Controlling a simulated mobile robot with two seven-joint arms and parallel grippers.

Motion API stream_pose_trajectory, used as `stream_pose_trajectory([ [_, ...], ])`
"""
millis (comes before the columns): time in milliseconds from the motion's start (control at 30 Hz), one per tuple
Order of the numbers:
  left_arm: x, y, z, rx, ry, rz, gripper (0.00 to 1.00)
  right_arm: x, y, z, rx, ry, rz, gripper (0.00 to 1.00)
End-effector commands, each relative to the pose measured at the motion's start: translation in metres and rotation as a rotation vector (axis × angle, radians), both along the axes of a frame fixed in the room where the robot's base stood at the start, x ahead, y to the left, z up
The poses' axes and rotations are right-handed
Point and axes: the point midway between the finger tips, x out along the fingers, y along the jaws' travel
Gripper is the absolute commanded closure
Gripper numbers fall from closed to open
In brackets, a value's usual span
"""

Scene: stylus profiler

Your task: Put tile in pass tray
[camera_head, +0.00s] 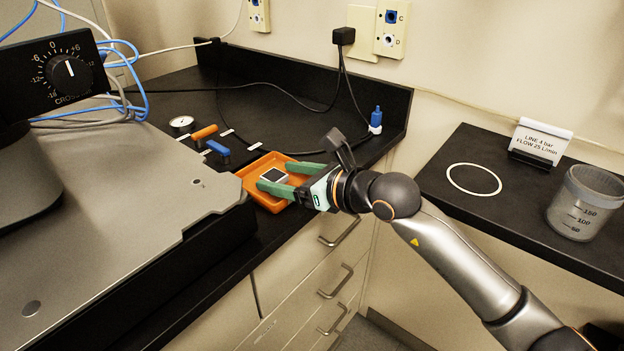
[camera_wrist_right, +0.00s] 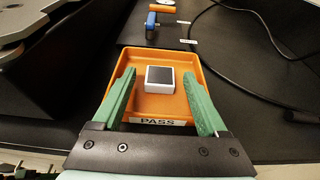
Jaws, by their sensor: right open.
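The orange tray (camera_head: 248,184) lies on the black bench at the corner near the metal instrument. In the right wrist view the tray (camera_wrist_right: 191,68) carries a label reading PASS. The tile (camera_head: 274,176), a small white block with a dark top, sits inside the tray; it also shows in the right wrist view (camera_wrist_right: 160,80), near the tray's middle. My right gripper (camera_head: 268,176) has green fingers spread apart over the tray, one on each side of the tile. In the right wrist view gaps show between the tile and both fingers (camera_wrist_right: 164,80). My left gripper is not in view.
A metal instrument (camera_head: 110,170) with a dial box (camera_head: 60,75) fills the left. Orange and blue valve handles (camera_head: 204,132) and a gauge (camera_head: 181,122) stand behind the tray. A side bench at right holds a beaker (camera_head: 583,205) and a sign (camera_head: 540,140). Cables cross the back bench.

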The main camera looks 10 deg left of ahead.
Motion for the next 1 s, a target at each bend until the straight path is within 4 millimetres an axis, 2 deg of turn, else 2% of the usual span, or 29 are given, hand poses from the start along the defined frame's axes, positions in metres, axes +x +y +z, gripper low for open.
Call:
stream_pose_trajectory([
  [300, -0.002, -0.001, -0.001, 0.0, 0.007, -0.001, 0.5, -0.032, -0.051, 0.017, -0.002, -0.001, -0.003, 0.24],
  [533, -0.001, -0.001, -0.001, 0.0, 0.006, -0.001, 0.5, -0.052, -0.079, 0.028, -0.001, 0.0, -0.003, 0.24],
  [833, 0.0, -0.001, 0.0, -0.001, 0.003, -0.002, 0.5, -0.059, -0.087, 0.031, 0.001, 0.003, 0.0, 0.24],
  [933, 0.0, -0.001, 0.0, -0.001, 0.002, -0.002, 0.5, -0.065, -0.082, 0.028, 0.048, 0.042, 0.024, 0.24],
  [1000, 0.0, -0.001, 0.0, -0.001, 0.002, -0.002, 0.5, -0.078, -0.073, 0.024, 0.139, 0.113, 0.063, 0.24],
])
